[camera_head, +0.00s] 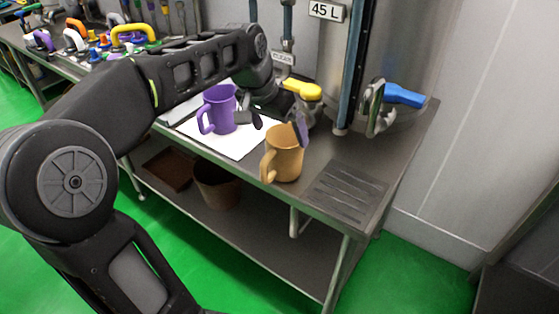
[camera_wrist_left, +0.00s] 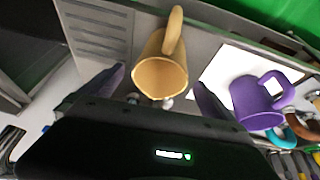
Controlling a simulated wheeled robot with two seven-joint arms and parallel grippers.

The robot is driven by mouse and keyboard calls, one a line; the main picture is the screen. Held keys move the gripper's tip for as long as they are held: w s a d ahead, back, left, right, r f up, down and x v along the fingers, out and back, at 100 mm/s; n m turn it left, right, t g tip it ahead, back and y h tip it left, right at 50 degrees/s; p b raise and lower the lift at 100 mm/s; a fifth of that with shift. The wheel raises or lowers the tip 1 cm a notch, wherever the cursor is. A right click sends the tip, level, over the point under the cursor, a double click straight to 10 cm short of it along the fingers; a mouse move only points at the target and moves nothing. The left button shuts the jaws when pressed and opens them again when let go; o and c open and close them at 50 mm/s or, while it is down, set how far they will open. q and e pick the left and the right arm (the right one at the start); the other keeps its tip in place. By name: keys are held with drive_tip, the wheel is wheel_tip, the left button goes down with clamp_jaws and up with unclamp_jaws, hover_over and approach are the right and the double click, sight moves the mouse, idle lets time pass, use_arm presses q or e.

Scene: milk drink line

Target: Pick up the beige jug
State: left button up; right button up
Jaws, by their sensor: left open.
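The beige jug (camera_head: 284,158) stands upright on the steel table near its front edge, its handle toward the front left. In the left wrist view the jug (camera_wrist_left: 160,75) shows its open mouth between the fingers, with the handle pointing away. My left gripper (camera_head: 277,125) is open above and behind the jug, one finger overlapping its rim in the head view. In the left wrist view the gripper (camera_wrist_left: 158,90) has its fingers spread on either side of the jug. I cannot tell whether they touch it. My right gripper is not in view.
A purple jug (camera_head: 219,112) stands left of the beige one on a white sheet (camera_head: 247,143). A metal tank with a blue-handled valve (camera_head: 404,95) and a yellow-handled tap (camera_head: 303,89) stands behind. A slotted drain plate (camera_head: 345,192) lies bare at right.

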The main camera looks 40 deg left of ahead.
use_arm(q)
drive_tip(key=x, duration=0.5)
drive_tip(key=shift+a+f, duration=0.1)
idle(0.7)
drive_tip(key=c, duration=1.9)
wheel_tip(320, 180, up, 10)
hover_over(283, 140)
drive_tip(key=s+d, duration=0.3)
drive_tip(key=s, duration=0.1)
drive_tip(key=shift+p, duration=0.4)
